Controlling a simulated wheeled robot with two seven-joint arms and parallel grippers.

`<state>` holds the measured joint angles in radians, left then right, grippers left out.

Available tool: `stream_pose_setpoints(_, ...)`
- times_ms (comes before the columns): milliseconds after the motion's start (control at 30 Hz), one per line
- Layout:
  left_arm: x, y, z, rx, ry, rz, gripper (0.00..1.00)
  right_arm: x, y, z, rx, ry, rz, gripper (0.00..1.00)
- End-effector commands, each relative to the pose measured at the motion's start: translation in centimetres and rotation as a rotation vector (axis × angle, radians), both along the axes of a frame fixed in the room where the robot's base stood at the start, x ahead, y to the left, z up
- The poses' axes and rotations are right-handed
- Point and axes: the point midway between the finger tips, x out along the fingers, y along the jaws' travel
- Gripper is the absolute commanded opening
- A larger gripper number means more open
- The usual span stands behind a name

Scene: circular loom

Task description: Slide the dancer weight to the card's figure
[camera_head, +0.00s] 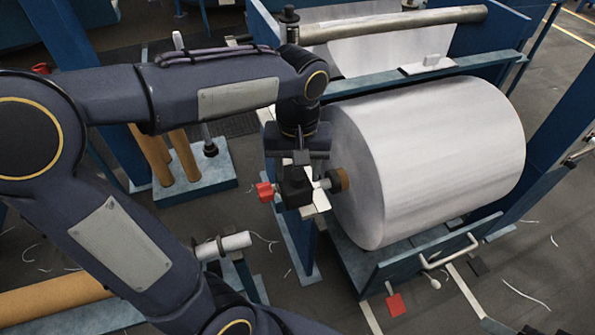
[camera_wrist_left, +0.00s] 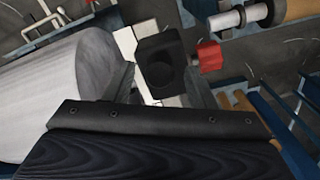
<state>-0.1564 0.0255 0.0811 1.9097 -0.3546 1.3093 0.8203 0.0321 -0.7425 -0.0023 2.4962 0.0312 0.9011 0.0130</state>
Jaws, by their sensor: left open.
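The dancer weight looks to be the black block (camera_head: 296,187) with a red knob (camera_head: 265,191) on its left, by the near end of the big white roll. In the left wrist view the black block (camera_wrist_left: 160,68) and red knob (camera_wrist_left: 208,56) show in front of a pale strip (camera_wrist_left: 126,42). My left gripper (camera_head: 301,168) points down right over the block, open; whether its fingers touch the block I cannot tell. No card with a readable figure shows. My right gripper is not in view.
The white roll (camera_head: 440,150) fills the space right of the block, with its brown core end (camera_head: 341,180) close by. Blue frame beams (camera_head: 440,72) stand behind it. A white handle (camera_head: 450,252) and a red tag (camera_head: 395,305) are low in front. Brown tubes (camera_head: 185,155) stand at left.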

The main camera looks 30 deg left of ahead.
Motion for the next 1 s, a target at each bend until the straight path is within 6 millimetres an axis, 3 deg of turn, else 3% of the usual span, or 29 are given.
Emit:
stream_pose_setpoints(133,-0.03,0.02,-0.98,0.0,0.001,0.0,0.5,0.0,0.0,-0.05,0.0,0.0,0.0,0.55)
stream_pose_setpoints(400,-0.03,0.02,-1.08,0.0,0.0,0.0,0.49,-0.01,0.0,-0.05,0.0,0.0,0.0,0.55)
stream_pose_setpoints(767,-0.03,0.01,-1.05,-0.001,0.0,-0.001,0.02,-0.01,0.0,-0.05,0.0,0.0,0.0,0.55)
stream_pose_setpoints(1000,-0.02,0.0,-1.03,-0.001,0.0,-0.001,0.0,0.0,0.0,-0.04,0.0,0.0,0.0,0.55)
